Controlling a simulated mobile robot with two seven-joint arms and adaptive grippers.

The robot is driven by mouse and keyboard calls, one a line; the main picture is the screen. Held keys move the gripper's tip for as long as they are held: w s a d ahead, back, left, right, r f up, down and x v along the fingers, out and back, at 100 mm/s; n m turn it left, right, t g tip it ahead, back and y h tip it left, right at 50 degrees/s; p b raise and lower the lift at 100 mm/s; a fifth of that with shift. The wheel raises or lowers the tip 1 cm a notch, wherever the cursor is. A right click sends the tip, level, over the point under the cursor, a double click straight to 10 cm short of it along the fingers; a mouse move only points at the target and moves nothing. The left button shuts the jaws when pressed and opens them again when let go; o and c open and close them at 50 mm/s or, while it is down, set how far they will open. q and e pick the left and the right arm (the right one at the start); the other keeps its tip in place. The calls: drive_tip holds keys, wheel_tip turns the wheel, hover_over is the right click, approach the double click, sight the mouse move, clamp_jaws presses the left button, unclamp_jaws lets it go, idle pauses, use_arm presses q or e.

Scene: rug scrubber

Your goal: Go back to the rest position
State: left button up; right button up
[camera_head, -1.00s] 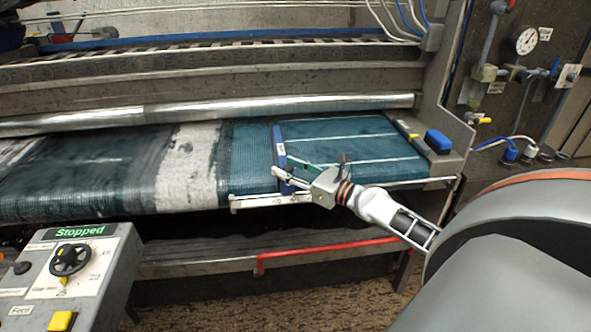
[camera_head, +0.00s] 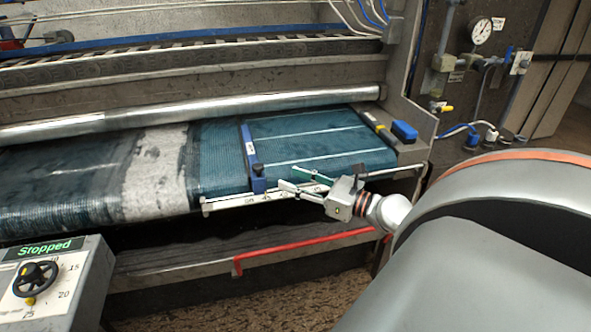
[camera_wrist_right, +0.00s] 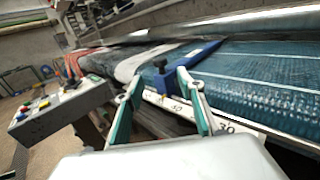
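My right gripper (camera_head: 288,186) is in front of the rug scrubber's front edge, over the white numbered scale rail (camera_head: 225,202). Its two green-lined fingers are apart with nothing between them; they also show spread in the right wrist view (camera_wrist_right: 156,100). A blue bar (camera_head: 249,150) with a blue block at its near end lies across the teal belt (camera_head: 310,140), just left of the fingertips and apart from them in the head view. The bar also shows beyond the fingers in the right wrist view (camera_wrist_right: 185,65). My left gripper is not in view.
A control panel (camera_head: 60,285) reading "Stopped" stands at the lower left. A red bar (camera_head: 300,246) runs below the belt. A blue block (camera_head: 404,131) sits at the belt's right end. A gauge (camera_head: 481,31) and valves are on the right wall.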

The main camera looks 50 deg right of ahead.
idle(0.5)
drive_tip(key=s+a+f+n+g, duration=0.1)
drive_tip(key=s+a+f+n, duration=0.1)
drive_tip(key=a+f+n, duration=0.35)
drive_tip(key=s+a+f+n+g+h, duration=0.1)
drive_tip(key=s+a+f+n+g, duration=0.1)
drive_tip(key=f+n, duration=0.55)
drive_tip(key=s+a+f+n+g, duration=0.15)
drive_tip(key=a+f+n, duration=0.25)
drive_tip(key=f, duration=0.4)
drive_tip(key=s+a+f+n+g, duration=0.1)
drive_tip(key=s+a+f+n, duration=0.3)
drive_tip(key=a+n, duration=0.4)
drive_tip(key=s+a+f+n+g, duration=0.1)
drive_tip(key=s+a+f+n, duration=0.4)
drive_tip(key=a+n, duration=0.3)
drive_tip(key=shift+s+a+f+n+h, duration=0.15)
drive_tip(key=shift+s+f+n+h, duration=0.2)
drive_tip(key=shift+n, duration=1.95)
drive_tip(key=shift+w, duration=0.15)
